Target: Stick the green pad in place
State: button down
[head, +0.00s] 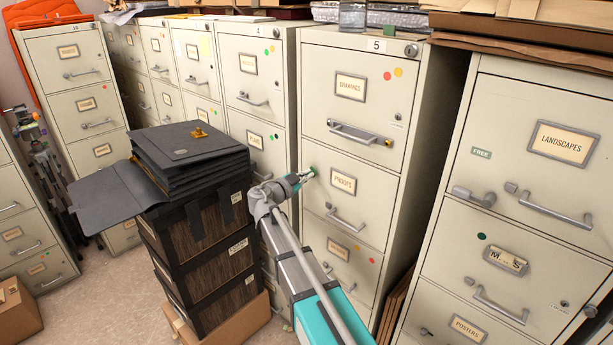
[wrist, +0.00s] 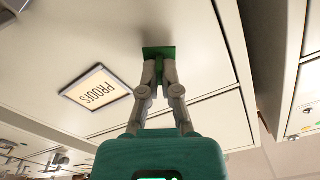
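The green pad (wrist: 159,52) is a small flat square at my fingertips in the wrist view. It lies against or very close to the cream drawer front labelled PROOFS (wrist: 97,88); I cannot tell whether it touches. My gripper (wrist: 159,72) has its two grey fingers close together on the pad. In the head view, my gripper (head: 300,178) reaches the upper left part of the PROOFS drawer (head: 372,208), left of its label. Only a bit of the pad (head: 313,170) shows there.
A stack of dark boxes with black folders (head: 190,145) stands left of my arm. The drawer handle (head: 345,218) sticks out below the label. Another cabinet with a LANDSCAPES drawer (head: 540,150) stands at the right. Coloured dots mark several drawers.

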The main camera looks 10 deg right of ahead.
jog(key=shift+w+d, duration=0.4)
jog(key=shift+d, duration=0.1)
dwell(0.4)
jog(key=c, duration=0.7)
grip_release()
jog(key=o, duration=0.5)
jog(key=shift+c, duration=0.2)
jog(key=shift+s+a, duration=0.1)
jog(key=shift+v, duration=2.85)
jog(key=shift+s+a, duration=0.1)
jog(key=v, duration=1.1)
jog(key=shift+s+a, duration=0.25)
jog(key=shift+a, duration=0.05)
